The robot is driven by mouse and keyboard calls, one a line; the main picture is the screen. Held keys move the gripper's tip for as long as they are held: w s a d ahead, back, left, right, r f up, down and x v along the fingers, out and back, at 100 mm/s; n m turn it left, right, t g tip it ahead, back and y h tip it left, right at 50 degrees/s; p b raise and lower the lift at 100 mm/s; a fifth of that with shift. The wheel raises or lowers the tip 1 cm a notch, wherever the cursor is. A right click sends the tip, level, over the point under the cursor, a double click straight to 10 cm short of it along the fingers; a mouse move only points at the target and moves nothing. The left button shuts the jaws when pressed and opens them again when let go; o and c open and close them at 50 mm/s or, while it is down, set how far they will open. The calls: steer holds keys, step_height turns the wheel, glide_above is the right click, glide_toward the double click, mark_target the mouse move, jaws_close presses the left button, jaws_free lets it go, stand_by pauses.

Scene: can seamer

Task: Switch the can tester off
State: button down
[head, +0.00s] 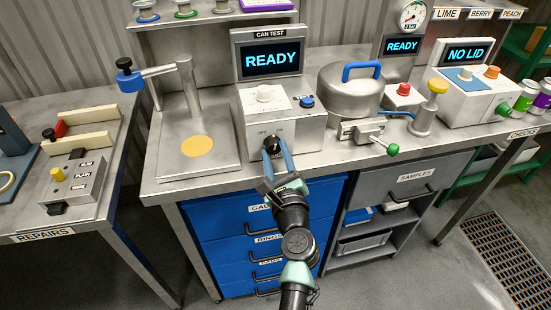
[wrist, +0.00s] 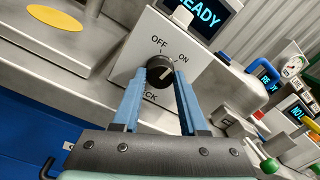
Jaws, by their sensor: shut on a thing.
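The can tester (head: 303,137) is a grey box with a raised screen (head: 272,60) under a CAN TEST sign; the screen reads READY in blue. On its front is a round black knob (wrist: 159,71) with OFF and ON labels above it and a partly hidden label below. A pale mark shows on the knob's right side, nearer ON than OFF; its exact setting is hard to tell. My gripper (wrist: 160,80) is shut on this knob, with one blue finger on each side. The knob also shows between the fingertips in the head view (head: 271,144).
A metal stand with a yellow disc (head: 198,146) is left of the tester. A lidded pot with a blue handle (head: 350,90) and a green-tipped clamp (head: 368,133) are close on the right. Blue drawers (head: 225,225) are below the bench edge.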

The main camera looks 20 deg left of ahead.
steer(key=n+b, duration=0.2)
steer(key=n, duration=0.1)
steer(key=n+b, duration=0.1)
steer(key=shift+f+n, duration=0.25)
steer(key=shift+n, duration=0.15)
steer(key=shift+r+n+b, duration=0.15)
steer(key=shift+n+b, duration=0.9)
steer(key=shift+n, duration=0.85)
steer(key=shift+c, duration=2.2)
jaws_free()
steer(key=v, duration=1.3)
steer(key=shift+w+d, duration=0.1)
